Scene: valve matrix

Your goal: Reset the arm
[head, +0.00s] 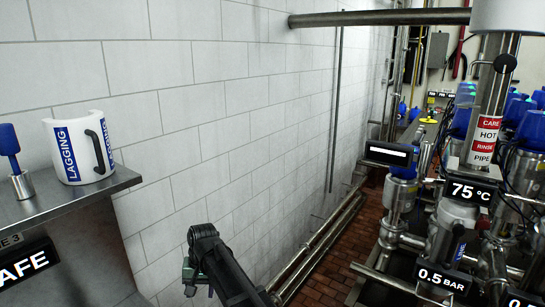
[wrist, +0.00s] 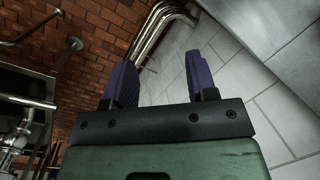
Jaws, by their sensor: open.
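My arm (head: 225,270) shows at the bottom middle of the head view, low in front of the tiled wall. My gripper (wrist: 160,77) shows in the wrist view with its two purple-grey fingers spread apart. Nothing is between the fingers. Beyond them are the tiled wall, brick-red floor and pipes. In the head view the fingers cannot be made out clearly.
A steel shelf (head: 70,200) at the left holds a white lagging shell (head: 78,150) with a black handle and a blue-topped part (head: 10,145) in a metal cup. Valves and hot pipes (head: 485,120) crowd the right. Pipes (head: 320,240) run along the wall's foot.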

